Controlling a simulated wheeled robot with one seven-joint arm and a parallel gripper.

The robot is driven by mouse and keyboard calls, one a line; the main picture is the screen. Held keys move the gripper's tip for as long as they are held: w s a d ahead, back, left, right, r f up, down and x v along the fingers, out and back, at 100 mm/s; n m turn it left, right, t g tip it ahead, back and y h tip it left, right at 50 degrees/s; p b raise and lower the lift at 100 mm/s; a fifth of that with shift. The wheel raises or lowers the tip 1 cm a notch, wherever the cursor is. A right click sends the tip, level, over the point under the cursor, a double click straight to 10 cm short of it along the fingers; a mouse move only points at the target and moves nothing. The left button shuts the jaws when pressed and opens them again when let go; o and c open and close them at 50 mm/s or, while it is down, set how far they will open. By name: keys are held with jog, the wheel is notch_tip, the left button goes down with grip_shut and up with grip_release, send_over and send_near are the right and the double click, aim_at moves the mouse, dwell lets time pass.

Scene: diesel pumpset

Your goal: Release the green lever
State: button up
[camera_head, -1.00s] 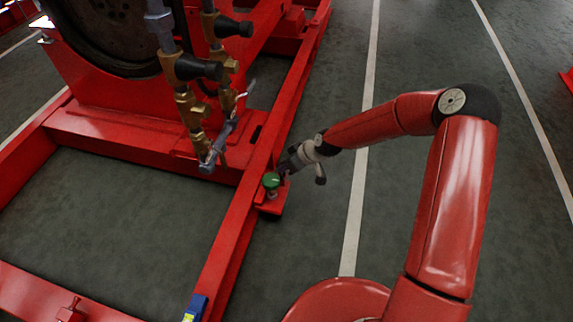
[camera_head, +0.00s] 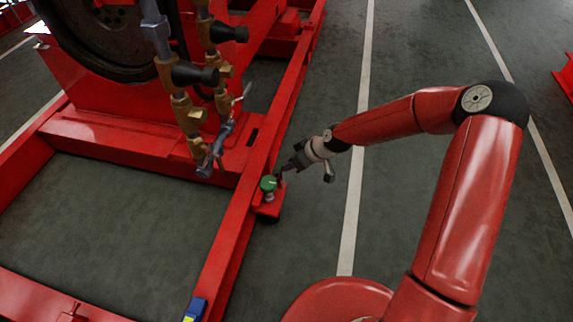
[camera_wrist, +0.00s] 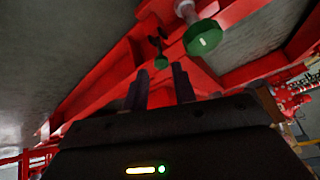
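A round green part (camera_head: 268,184) stands on a small red bracket at the outer side of the red frame, in the head view. In the wrist view a large green disc (camera_wrist: 203,38) shows at the upper right, and a smaller green piece (camera_wrist: 160,62) with a dark part above it lies beyond the fingers. I cannot tell which of these is the lever. My gripper (camera_head: 284,172) is just right of the green part in the head view. In the wrist view its two dark fingers (camera_wrist: 160,82) are apart, with nothing visibly held between them.
The red frame rail (camera_head: 243,205) runs beside the bracket. Brass and grey pipework with black handles (camera_head: 193,75) rises left of my gripper. A blue object (camera_head: 195,308) sits on the rail near the bottom. The grey floor (camera_head: 400,190) to the right is free.

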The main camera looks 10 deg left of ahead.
jog(key=shift+v, duration=1.3)
jog(key=s+d+r+m+h+p, duration=0.25)
jog(key=d+r, duration=0.25)
jog(key=r, duration=0.3)
jog(key=s+d+r+m+t+h+p, duration=0.1)
jog(key=s+d+r+h+p, duration=0.1)
jog(key=s+d+r, duration=0.45)
jog(key=s+d+r+m+h+p, duration=0.15)
jog(key=d+r, duration=0.25)
jog(key=r, duration=0.5)
jog(key=s+d+r+m+t+p, duration=0.1)
jog(key=s+d+r+m+p, duration=0.1)
jog(key=s+r, duration=0.5)
jog(key=s+d+r+m+t+p, duration=0.1)
jog(key=s+d+r+m+p, duration=0.1)
jog(key=s+d+r+m, duration=0.2)
jog(key=s+r, duration=0.3)
jog(key=s, duration=0.2)
jog(key=shift+r+h+p, duration=0.4)
